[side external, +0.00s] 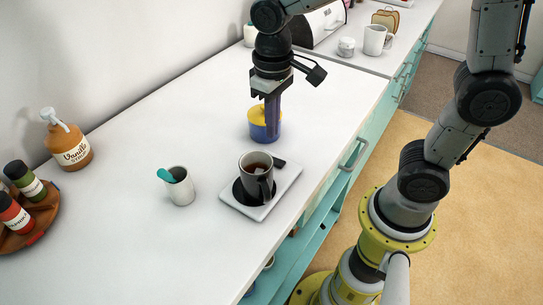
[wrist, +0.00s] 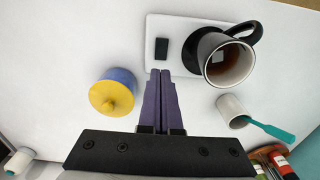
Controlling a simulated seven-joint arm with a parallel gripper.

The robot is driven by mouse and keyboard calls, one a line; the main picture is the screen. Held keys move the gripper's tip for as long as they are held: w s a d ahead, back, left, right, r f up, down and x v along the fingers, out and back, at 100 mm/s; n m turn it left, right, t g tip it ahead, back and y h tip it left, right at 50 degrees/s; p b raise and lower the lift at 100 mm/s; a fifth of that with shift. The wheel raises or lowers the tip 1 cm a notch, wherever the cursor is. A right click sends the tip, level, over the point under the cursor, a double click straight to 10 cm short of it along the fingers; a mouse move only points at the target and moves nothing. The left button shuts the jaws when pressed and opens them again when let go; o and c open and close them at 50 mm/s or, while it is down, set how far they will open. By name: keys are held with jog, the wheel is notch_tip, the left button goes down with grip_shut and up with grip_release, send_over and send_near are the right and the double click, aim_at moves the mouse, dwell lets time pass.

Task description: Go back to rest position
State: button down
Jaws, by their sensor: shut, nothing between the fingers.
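My gripper (side external: 272,128) hangs over the white counter with its fingers pointing down. In the wrist view its two purple fingers (wrist: 161,78) are pressed together with nothing between them. In the side view the fingers overlap the blue pot with a yellow lid (side external: 258,121) behind them. In the wrist view this pot (wrist: 113,92) is apart from the fingers, to their left. A dark mug of brown liquid (side external: 256,172) stands on a white tray (side external: 284,191). The mug also shows in the wrist view (wrist: 226,60).
A white cup with a teal-handled utensil (side external: 180,188) stands left of the tray. A syrup bottle (side external: 69,143) and a wooden turntable with bottles (side external: 45,219) are at the far left. A white mug (side external: 375,40) stands on the far counter. The counter's middle left is clear.

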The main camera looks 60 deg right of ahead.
jog(key=s+d+r+t, duration=0.2)
jog(key=s+d, duration=0.1)
jog(key=s, duration=0.3)
jog(key=s+d+r+t, duration=0.3)
jog(key=s, duration=0.4)
jog(key=shift+d+t, duration=0.2)
jog(key=shift+t, duration=0.1)
jog(key=shift+r, duration=0.1)
